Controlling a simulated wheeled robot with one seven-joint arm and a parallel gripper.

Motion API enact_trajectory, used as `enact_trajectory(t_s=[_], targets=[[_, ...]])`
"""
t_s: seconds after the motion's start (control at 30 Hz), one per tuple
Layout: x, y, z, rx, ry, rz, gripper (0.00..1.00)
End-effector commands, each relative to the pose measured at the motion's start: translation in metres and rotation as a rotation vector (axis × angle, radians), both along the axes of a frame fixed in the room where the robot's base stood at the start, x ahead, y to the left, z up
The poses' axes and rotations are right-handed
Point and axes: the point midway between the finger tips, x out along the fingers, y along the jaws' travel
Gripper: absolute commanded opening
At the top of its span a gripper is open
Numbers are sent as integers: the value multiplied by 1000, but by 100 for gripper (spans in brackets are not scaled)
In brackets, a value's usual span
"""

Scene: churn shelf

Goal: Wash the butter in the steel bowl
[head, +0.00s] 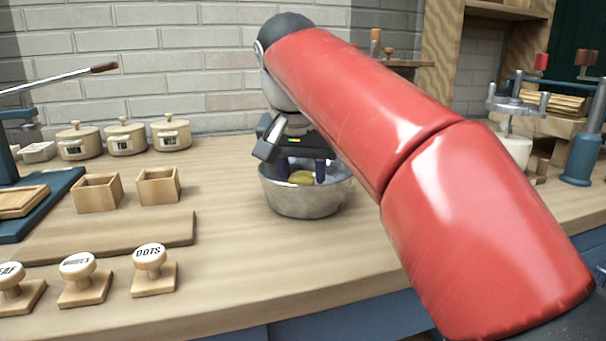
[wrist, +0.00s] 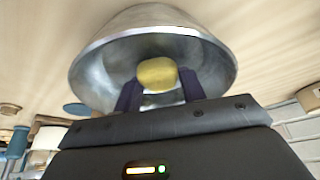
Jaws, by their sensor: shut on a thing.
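The steel bowl (head: 310,201) stands on the wooden counter, below my gripper. It fills the upper part of the wrist view (wrist: 100,75). The yellow butter (head: 301,177) is a rounded lump inside the bowl, and it shows between my fingers in the wrist view (wrist: 157,74). My gripper (head: 303,172) points down into the bowl with its dark fingers shut on the butter. The bowl's near wall hides the lower part of the bowl's inside in the head view.
Two open wooden boxes (head: 98,193), a wooden board (head: 120,240) and several stamps, one marked DOTS (head: 152,270), are left of the bowl. Lidded pots (head: 125,137) stand behind. My red arm covers the right middle. Counter in front of the bowl is clear.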

Motion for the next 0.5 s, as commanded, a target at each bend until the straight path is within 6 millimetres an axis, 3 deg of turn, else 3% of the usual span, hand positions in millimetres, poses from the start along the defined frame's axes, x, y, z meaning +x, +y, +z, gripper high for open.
enact_trajectory(t_s=[0.5], targets=[[0,0,39,0,0,0,18]])
